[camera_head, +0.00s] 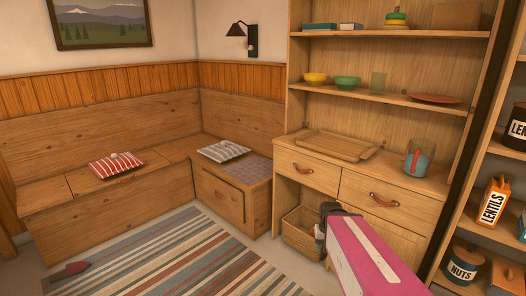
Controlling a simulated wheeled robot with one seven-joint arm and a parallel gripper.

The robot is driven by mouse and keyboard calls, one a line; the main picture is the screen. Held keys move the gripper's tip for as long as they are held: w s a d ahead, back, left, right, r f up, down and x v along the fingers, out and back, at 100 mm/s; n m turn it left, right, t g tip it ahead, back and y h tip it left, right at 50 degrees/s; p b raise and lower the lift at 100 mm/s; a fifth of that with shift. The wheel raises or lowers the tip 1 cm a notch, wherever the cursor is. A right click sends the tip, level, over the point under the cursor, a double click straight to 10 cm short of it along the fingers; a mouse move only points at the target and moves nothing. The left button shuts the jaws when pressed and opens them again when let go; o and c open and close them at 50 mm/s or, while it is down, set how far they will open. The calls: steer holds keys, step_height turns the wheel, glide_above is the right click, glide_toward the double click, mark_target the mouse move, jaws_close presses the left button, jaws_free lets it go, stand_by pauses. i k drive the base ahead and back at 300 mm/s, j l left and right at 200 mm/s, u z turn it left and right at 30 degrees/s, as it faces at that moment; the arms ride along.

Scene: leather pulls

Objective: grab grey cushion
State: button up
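The grey cushion (223,150), with pale stripes, lies flat on the wooden corner bench (150,213), on the right section near the corner. It partly overlaps or adjoins a blue and red checked cloth (246,169). My gripper (327,213) is the dark end beyond my pink arm at the lower right. It is in front of the cabinet, to the right of and well apart from the cushion. Its fingers are too small and hidden to tell open from shut.
A red striped cushion (117,165) lies on the left bench. A wicker basket (301,235) is on the floor beside my gripper. A cabinet with drawers (309,171) and shelves stands at the right. A striped rug (190,258) covers the open floor before the bench.

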mark_target(222, 151)
steer(key=i+j, duration=0.15)
steer(key=j, duration=0.2)
steer(key=i+j, duration=0.2)
steer(key=j, duration=0.15)
steer(key=i+j, duration=0.15)
steer(key=j, duration=0.2)
steer(key=i+j, duration=0.2)
steer(key=j, duration=0.2)
steer(key=i+j+z, duration=0.1)
steer(key=j, duration=0.25)
steer(key=i+j, duration=0.45)
steer(key=j, duration=0.15)
steer(key=i+j, duration=0.2)
steer(key=j, duration=0.2)
steer(key=i+j, duration=0.2)
steer(key=j, duration=0.15)
steer(key=i+j, duration=0.2)
steer(key=j, duration=0.15)
steer(key=i+j, duration=0.2)
steer(key=j, duration=0.15)
steer(key=i+j+z, duration=0.1)
steer(key=j, duration=0.3)
steer(key=i+j, duration=0.25)
steer(key=i, duration=0.15)
